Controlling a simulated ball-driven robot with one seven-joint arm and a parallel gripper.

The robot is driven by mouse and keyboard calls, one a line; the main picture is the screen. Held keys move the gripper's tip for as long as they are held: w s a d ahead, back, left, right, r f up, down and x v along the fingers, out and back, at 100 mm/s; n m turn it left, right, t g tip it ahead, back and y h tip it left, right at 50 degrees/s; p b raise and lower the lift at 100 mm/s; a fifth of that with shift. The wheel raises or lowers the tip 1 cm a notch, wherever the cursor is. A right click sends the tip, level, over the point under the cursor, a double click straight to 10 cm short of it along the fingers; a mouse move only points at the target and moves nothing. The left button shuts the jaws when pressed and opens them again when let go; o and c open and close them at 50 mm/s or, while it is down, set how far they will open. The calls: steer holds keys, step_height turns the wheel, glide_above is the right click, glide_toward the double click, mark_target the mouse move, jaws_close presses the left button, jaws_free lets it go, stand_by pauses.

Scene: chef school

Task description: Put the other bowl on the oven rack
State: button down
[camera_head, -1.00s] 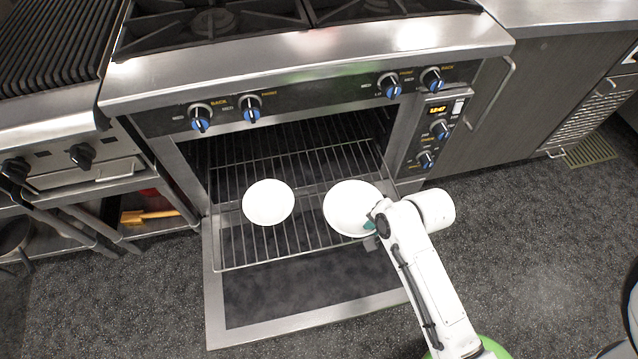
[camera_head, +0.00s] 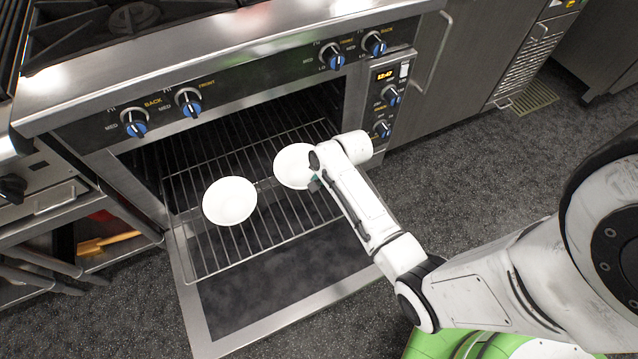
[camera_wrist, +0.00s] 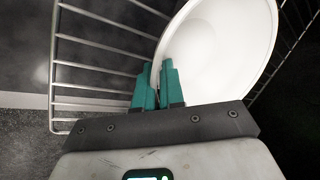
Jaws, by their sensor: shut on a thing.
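Two white bowls are at the open oven. The left bowl (camera_head: 230,201) rests on the pulled-out oven rack (camera_head: 262,232). The right bowl (camera_head: 291,165) is over the rack beside it, with a gap between the two; my arm hides its right edge. My gripper (camera_head: 315,180) is at that edge. In the wrist view my gripper's teal fingers (camera_wrist: 158,88) are closed together on the rim of the right bowl (camera_wrist: 222,45), with the rack's bars (camera_wrist: 95,50) close beneath. I cannot tell whether the bowl fully rests on the bars.
The oven door (camera_head: 285,290) is folded down under the rack. The control panel with blue knobs (camera_head: 188,103) is above the opening. A grey cabinet (camera_head: 455,65) stands right of the oven. The dark floor (camera_head: 500,165) to the right is clear.

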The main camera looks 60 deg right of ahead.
steer(key=shift+w+d+f+b, duration=0.1)
steer(key=shift+f+b, duration=0.15)
steer(key=shift+f, duration=0.6)
steer(key=shift+w+d+f+b, duration=0.1)
steer(key=shift+f+b, duration=0.1)
steer(key=shift+f, duration=0.6)
steer(key=shift+a+f, duration=0.1)
steer(key=shift+f, duration=0.05)
steer(key=c, duration=1.2)
jaws_free()
steer(key=shift+c, duration=0.2)
steer(key=p+v, duration=0.4)
steer(key=v, duration=0.8)
steer(key=s+a+r+n+g, duration=0.1)
steer(key=s+a+r+n, duration=0.2)
steer(key=s+a+n, duration=0.3)
steer(key=s+a+r+n+g, duration=0.2)
steer(key=s+a+r+n, duration=0.2)
steer(key=a+n, duration=0.6)
steer(key=shift+s+n+g, duration=0.3)
steer(key=shift+s+n, duration=0.3)
steer(key=shift+s, duration=0.25)
